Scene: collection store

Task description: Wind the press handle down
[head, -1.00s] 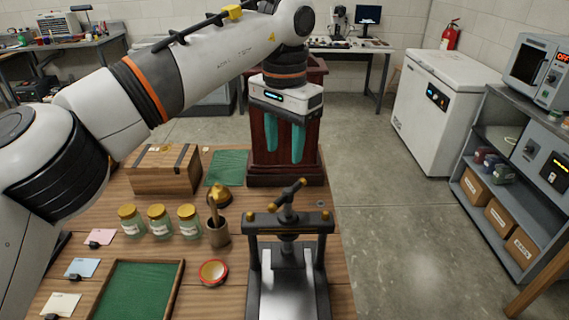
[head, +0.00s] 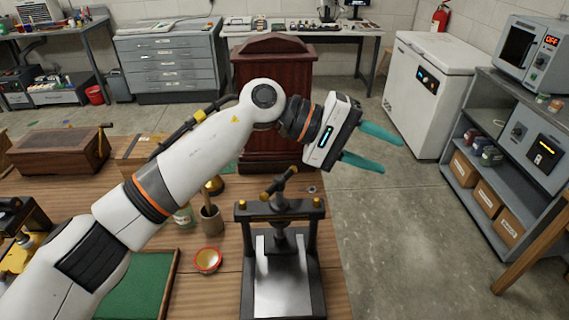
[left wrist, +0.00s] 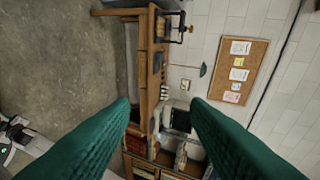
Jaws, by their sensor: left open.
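The press (head: 282,260) stands at the right front of the wooden table in the head view, with a dark frame and a bright metal bed. Its handle (head: 279,183) is a dark crossbar with brass-coloured ends, set slantwise on top of the screw. My left gripper (head: 393,153) is open and empty, its two green fingers pointing right, above and to the right of the handle and apart from it. In the left wrist view the open green fingers (left wrist: 160,108) have nothing between them, and the press does not show.
On the table, left of the press, are a red-rimmed bowl (head: 208,260), a brown cup (head: 211,219) and a green-lined tray (head: 150,285). Open floor (head: 400,250) lies right of the table, before grey shelves (head: 490,165).

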